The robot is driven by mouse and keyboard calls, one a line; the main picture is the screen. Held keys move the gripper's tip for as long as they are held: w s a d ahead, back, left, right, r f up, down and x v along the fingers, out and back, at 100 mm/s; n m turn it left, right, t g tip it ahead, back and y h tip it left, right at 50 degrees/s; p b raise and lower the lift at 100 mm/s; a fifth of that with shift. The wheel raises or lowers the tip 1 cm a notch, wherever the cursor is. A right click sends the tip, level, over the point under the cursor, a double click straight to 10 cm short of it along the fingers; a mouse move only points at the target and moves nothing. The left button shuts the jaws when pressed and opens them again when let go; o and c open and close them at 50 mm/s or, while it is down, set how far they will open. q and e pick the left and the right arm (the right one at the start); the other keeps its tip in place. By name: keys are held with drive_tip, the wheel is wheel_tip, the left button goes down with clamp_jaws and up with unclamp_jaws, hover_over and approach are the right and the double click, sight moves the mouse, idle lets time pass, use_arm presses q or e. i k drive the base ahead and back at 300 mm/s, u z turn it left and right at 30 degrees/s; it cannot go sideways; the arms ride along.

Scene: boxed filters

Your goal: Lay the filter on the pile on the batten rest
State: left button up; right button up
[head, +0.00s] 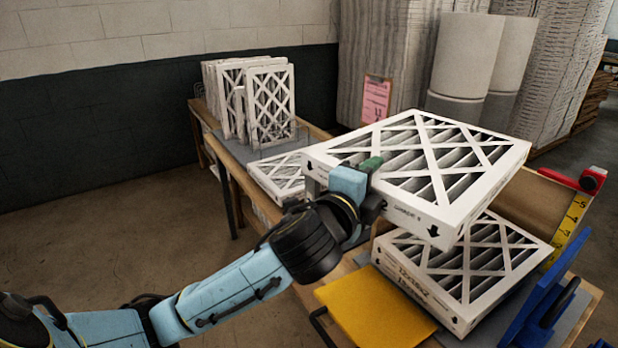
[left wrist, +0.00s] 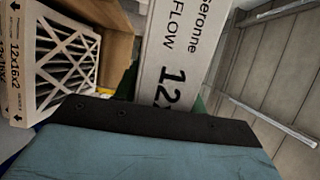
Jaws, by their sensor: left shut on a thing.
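My left gripper (head: 368,182) is shut on the near left edge of a white-framed filter (head: 432,160) with a lattice face. The filter is held nearly flat, slightly tilted, above the pile (head: 462,268). The pile's top filter shows a similar lattice, and the held filter hides its back part. In the left wrist view the held filter's printed edge (left wrist: 172,45) stands close in front of the jaws, and the pile (left wrist: 60,60), marked 12x16x2, shows at left. The batten rest under the pile cannot be made out. My right gripper is not in view.
A yellow folder (head: 375,308) lies left of the pile. A yellow ruler (head: 568,232), a red clamp (head: 582,180) and a blue upright piece (head: 540,308) are at right. Upright filters (head: 270,105) stand in a rack behind; another filter (head: 280,176) lies flat there.

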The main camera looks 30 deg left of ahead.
sight(286, 171)
drive_tip(key=u, duration=0.45)
drive_tip(key=k, duration=0.55)
drive_tip(key=u, duration=1.15)
drive_tip(key=i, duration=1.35)
drive_tip(key=z, duration=0.6)
drive_tip(key=i, duration=0.75)
drive_tip(key=z, duration=0.5)
